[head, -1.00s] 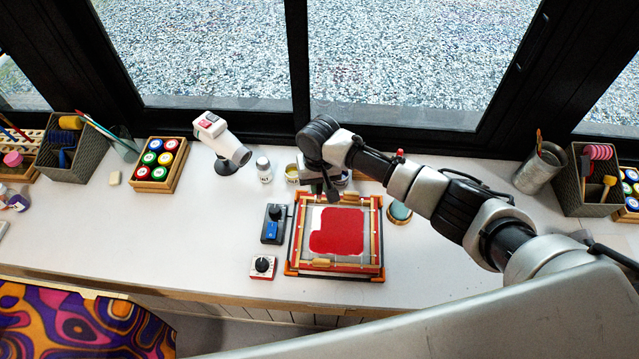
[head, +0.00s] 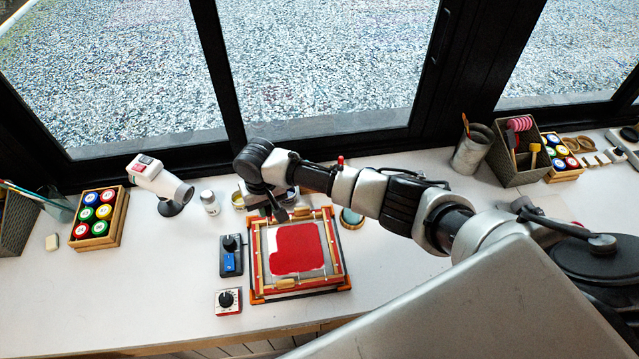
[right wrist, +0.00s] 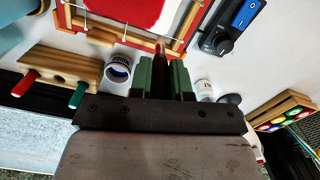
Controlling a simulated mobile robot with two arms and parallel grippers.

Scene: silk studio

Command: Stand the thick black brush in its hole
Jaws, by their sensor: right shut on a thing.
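My right gripper (right wrist: 165,75) is shut on a dark, upright-looking thing with a reddish tip (right wrist: 160,48), seen between its green fingers in the right wrist view; it appears to be the thick black brush, mostly hidden by the fingers. In the head view the right gripper (head: 279,212) points down by the back edge of the red-printed screen frame (head: 337,262). A wooden block with holes (right wrist: 68,66) lies left of the gripper in the right wrist view. A red and a green handle stick out of it. My left gripper is not in view.
A small white bottle (head: 210,203) and a yellow-topped jar (head: 238,200) stand left of the gripper.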

